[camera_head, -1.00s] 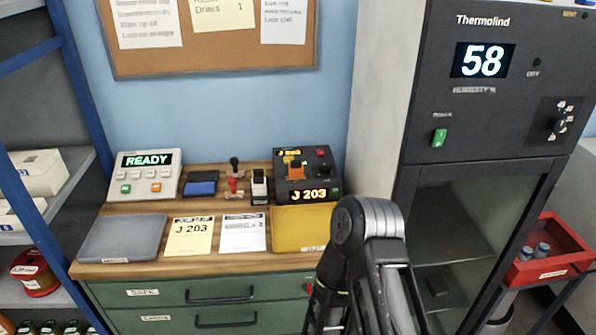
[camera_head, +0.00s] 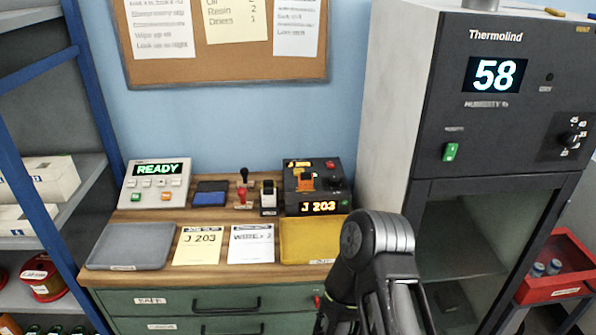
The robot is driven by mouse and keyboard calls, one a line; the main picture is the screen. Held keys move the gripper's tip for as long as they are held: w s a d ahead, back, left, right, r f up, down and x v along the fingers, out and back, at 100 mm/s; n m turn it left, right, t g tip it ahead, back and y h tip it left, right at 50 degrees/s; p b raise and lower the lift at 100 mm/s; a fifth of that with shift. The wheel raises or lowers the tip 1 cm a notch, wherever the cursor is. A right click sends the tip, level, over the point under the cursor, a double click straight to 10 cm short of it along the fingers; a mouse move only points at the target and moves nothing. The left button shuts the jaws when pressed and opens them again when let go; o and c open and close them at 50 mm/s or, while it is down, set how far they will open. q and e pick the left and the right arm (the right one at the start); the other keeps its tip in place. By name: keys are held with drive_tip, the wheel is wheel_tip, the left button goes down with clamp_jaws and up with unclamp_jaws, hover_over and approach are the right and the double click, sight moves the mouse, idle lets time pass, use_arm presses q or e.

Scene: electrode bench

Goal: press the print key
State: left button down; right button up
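A pale grey console (camera_head: 128,191) with a lit green READY display (camera_head: 158,169) stands at the back left of the wooden bench. It has several small keys, among them green (camera_head: 136,197) and orange (camera_head: 166,197) ones; their labels are too small to read. A black device (camera_head: 345,186) at the back right shows J 203 in amber (camera_head: 318,207), with a red button (camera_head: 330,164) and a green one (camera_head: 343,205). I cannot tell which key is the print key. An arm link of mine rises at the bottom right of centre. Neither gripper shows in the view.
A grey mat (camera_head: 131,246), two paper cards (camera_head: 201,246) and a yellow pad (camera_head: 310,242) lie along the bench front. A blue pad (camera_head: 210,192) and stamps (camera_head: 268,197) stand behind. A tall dark cabinet (camera_head: 480,130) reading 58 stands right; blue-framed shelves are left.

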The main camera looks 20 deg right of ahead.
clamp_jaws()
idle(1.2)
